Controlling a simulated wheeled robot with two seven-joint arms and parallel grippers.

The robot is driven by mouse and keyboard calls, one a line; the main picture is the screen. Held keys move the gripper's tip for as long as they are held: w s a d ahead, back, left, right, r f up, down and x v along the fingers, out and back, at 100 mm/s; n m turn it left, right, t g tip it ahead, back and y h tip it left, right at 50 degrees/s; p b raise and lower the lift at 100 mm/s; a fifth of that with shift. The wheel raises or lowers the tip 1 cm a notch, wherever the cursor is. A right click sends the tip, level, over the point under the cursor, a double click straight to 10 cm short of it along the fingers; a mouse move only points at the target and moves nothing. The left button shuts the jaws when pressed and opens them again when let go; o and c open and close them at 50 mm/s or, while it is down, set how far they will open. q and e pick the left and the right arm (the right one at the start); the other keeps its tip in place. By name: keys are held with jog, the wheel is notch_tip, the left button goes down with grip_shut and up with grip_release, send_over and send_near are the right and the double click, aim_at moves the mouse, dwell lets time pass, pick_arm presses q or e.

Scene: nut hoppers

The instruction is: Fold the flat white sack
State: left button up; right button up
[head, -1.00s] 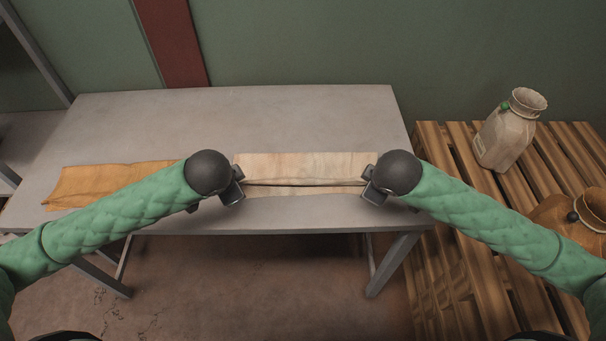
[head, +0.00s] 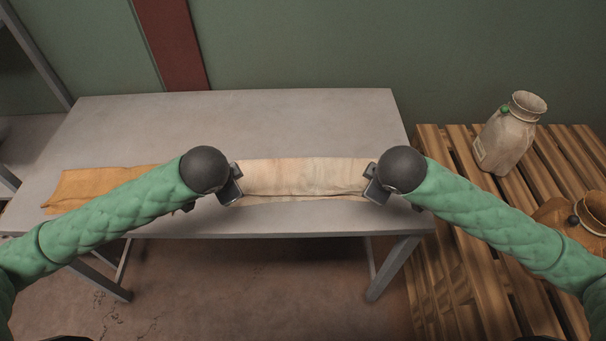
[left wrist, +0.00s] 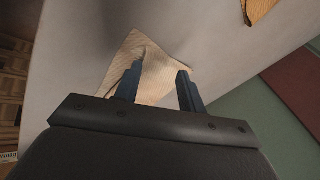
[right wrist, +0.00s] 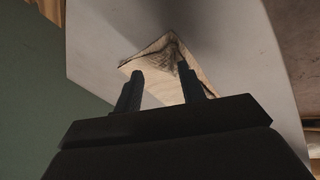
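The flat white sack (head: 303,177) lies on the grey table as a long folded strip with a crease along its front edge. My left gripper (head: 236,188) is at its left end and my right gripper (head: 372,190) is at its right end. In the left wrist view the fingers stand apart over the sack's end (left wrist: 153,78). In the right wrist view the fingers also stand apart, over the other end of the sack (right wrist: 160,85). Neither gripper is closed on the cloth. The sack's outermost ends are hidden by the grippers in the head view.
An orange-tan flat sack (head: 95,186) lies on the left of the table (head: 240,120). The back of the table is clear. A pale filled sack (head: 507,138) and an orange-brown one (head: 560,215) stand on a wooden pallet (head: 450,190) at the right.

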pick_arm(q)
jog(key=w+v, duration=0.1)
jog(key=v, duration=0.5)
jog(key=shift+r, duration=0.7)
pick_arm(e)
jog(key=w+v, duration=0.1)
jog(key=v, duration=0.5)
jog(key=shift+r, duration=0.75)
pick_arm(q)
jog(key=shift+c, duration=0.4)
pick_arm(e)
jog(key=shift+c, duration=0.4)
